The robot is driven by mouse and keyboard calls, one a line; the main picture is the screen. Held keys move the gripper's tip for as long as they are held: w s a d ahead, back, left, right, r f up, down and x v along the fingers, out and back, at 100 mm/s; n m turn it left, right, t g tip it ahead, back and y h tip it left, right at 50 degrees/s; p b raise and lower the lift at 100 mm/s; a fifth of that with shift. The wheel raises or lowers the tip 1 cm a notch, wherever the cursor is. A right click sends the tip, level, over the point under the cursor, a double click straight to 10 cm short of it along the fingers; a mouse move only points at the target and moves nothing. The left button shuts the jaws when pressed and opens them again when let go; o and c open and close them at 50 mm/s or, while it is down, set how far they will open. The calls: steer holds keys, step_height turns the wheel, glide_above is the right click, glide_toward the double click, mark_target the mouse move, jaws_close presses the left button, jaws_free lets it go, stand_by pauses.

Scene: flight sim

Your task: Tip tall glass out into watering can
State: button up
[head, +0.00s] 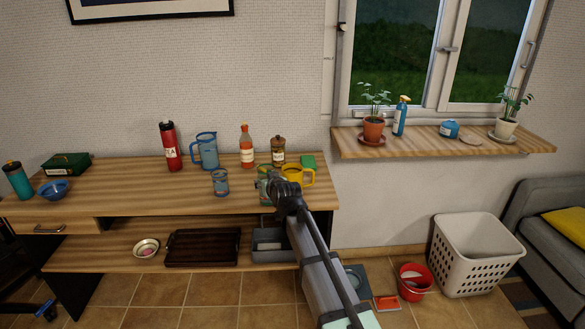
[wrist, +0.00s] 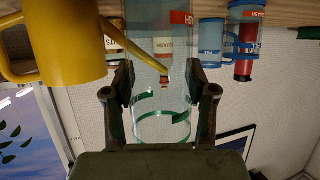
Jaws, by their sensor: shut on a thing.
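My gripper (head: 283,192) is at the front right of the wooden table, and its fingers (wrist: 161,95) are shut on a clear tall glass with green bands (wrist: 162,128). The glass also shows just left of my gripper in the head view (head: 264,190). It looks upright; the wrist picture is upside down. I cannot tell whether its base touches the table. The yellow watering can (head: 298,174) stands right behind my gripper. In the wrist view the can (wrist: 55,40) is at the left, its spout reaching toward the glass. The glass's contents are unclear.
A blue glass (head: 220,182), blue jug (head: 206,151), red bottle (head: 170,148), orange bottle (head: 246,148), brown jar (head: 278,151) and green block (head: 308,161) stand nearby. The table (head: 120,201) is clear at front left. A plant sill (head: 440,149) is at right.

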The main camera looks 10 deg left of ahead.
steer(key=shift+w+r, duration=0.1)
stand_by(0.4)
steer(key=shift+w+d+r+m+g+p, duration=0.2)
steer(key=shift+w+d+m+g+p, duration=0.1)
steer(key=shift+m+g+p, duration=0.45)
steer(key=shift+w+d+m+g+y+p, duration=0.55)
steer(key=shift+w+m+g+y+p, duration=0.25)
steer(key=shift+p, duration=0.3)
steer(key=r+m+p, duration=0.1)
steer(key=p, duration=0.1)
steer(key=r+g+y+p, duration=0.1)
steer(key=p, duration=0.1)
steer(key=r+m+g+p, duration=0.1)
steer(key=r+p, duration=0.1)
steer(key=shift+w+d+m+y, duration=0.35)
steer(key=shift+d+y, duration=0.05)
steer(key=shift+f+m+g+y+p, duration=0.45)
steer(key=shift+m+g+y+p, duration=0.1)
steer(key=shift+m+p, duration=0.25)
steer(key=shift+r+m+g+y+p, duration=0.3)
steer(key=shift+r+m+y+p, duration=0.15)
steer(key=shift+p, duration=0.65)
steer(key=shift+w+d+r+m+g+y+p, duration=0.3)
steer(key=shift+w+d+r+m+y+p, duration=0.15)
steer(key=shift+p, duration=0.55)
